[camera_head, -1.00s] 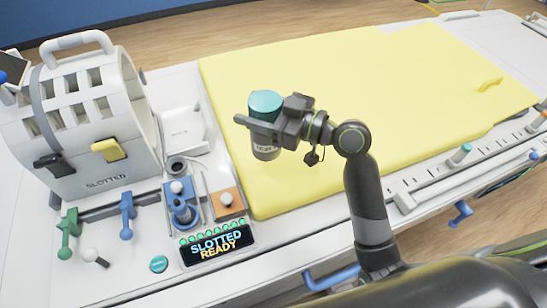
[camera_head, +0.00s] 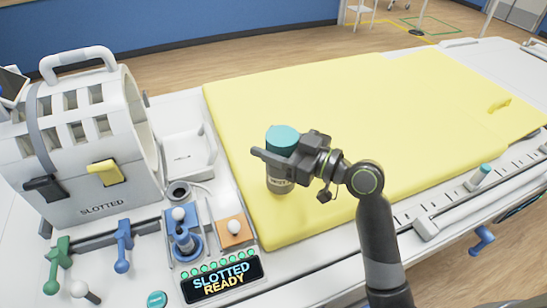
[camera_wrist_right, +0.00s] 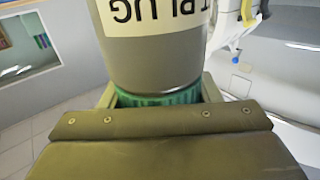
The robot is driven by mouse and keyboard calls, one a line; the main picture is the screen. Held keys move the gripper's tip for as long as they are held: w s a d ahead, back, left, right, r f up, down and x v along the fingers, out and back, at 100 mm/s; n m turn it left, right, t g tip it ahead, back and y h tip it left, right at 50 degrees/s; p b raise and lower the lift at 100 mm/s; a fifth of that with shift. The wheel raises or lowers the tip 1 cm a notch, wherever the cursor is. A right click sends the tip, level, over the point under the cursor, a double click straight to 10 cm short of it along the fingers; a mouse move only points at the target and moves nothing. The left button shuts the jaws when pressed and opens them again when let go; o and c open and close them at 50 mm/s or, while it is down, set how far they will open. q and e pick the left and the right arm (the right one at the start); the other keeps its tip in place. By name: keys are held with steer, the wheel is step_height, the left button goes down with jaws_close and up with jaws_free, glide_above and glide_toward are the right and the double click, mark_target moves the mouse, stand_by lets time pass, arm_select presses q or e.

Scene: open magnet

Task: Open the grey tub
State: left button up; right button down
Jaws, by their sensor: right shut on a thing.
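The grey tub (camera_head: 280,179) has a teal lid (camera_head: 283,139) and a pale label, only partly readable. It is upright over the left part of the yellow mat, and I cannot tell whether its base touches the mat. My right gripper (camera_head: 280,155) is shut on the tub at its lid. In the right wrist view the tub's grey body (camera_wrist_right: 155,62) and the teal ribbed lid (camera_wrist_right: 158,97) sit between the fingers, the label lettering upside down. My left gripper is not in view.
A white slotted housing (camera_head: 85,140) with a handle stands at the left, beside a white tray (camera_head: 188,150). Knobs, levers and a lit display (camera_head: 222,279) reading "SLOTTED READY" lie in front. The yellow mat (camera_head: 400,130) is largely clear to the right.

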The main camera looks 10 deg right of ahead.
steer(key=shift+f+b, duration=0.7)
steer(key=shift+f, duration=0.65)
steer(key=shift+f, duration=0.1)
steer(key=shift+c, duration=2.4)
jaws_free()
steer(key=shift+f, duration=0.1)
steer(key=b+v, duration=0.3)
steer(key=v, duration=0.9)
